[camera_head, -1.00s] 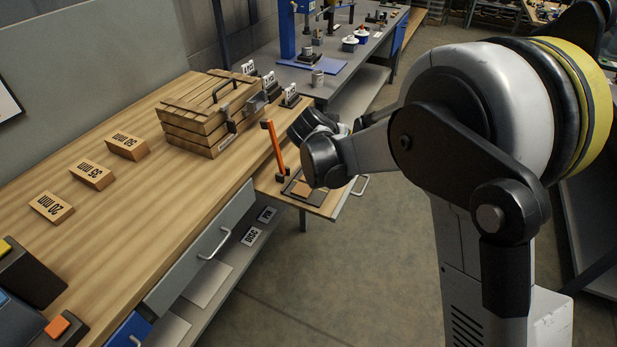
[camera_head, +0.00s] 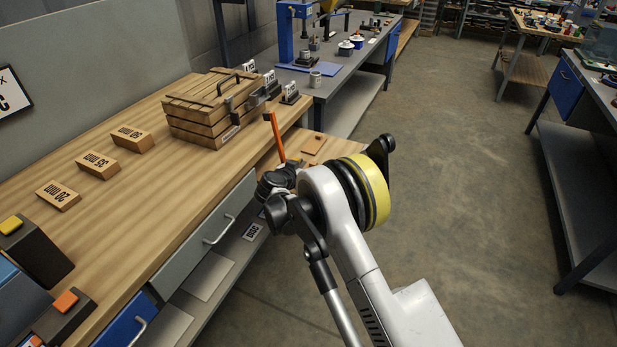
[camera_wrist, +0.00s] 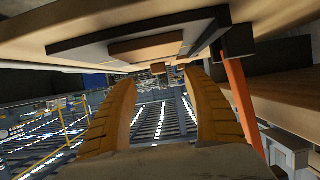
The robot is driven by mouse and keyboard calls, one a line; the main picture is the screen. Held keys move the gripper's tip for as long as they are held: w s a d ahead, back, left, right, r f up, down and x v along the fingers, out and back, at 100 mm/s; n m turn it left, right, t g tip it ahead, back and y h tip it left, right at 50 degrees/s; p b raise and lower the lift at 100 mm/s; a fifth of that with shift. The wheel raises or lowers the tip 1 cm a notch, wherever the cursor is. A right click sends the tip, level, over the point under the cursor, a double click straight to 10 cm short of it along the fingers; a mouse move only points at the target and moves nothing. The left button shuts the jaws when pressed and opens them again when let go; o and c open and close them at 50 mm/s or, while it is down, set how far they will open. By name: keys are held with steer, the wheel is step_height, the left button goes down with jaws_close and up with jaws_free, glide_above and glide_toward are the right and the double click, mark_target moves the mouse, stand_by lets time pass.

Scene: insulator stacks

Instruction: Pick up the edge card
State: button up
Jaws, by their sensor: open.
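I cannot make out which card is the edge card. Small black-and-white cards stand in holders behind and beside the wooden crate, one at the back (camera_head: 249,67), one in the middle (camera_head: 270,77) and one at the bench corner (camera_head: 290,90); their print is too small to read surely. Another label card (camera_head: 252,232) shows on the shelf below the bench. My gripper (camera_wrist: 163,82) is open, its two yellow fingers apart with no card between them. In the head view my arm hides the fingers; its dark wrist is beside the bench's front edge.
A wooden slatted crate (camera_head: 205,125) stands on the bench (camera_head: 150,200). An orange post (camera_head: 276,138) rises by a low wooden board (camera_head: 330,150) near my wrist; the post also shows close to the right finger in the wrist view (camera_wrist: 238,95).

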steer(key=b+x, duration=0.1)
steer(key=x, duration=0.1)
steer(key=b+x, duration=0.1)
steer(key=x, duration=0.2)
steer(key=shift+s+f+b, duration=0.2)
steer(key=shift+f+b, duration=0.05)
steer(key=shift+b, duration=0.05)
steer(key=shift+r, duration=0.1)
steer(key=shift+c, duration=0.4)
steer(key=c, duration=0.5)
steer(key=shift+c, duration=0.6)
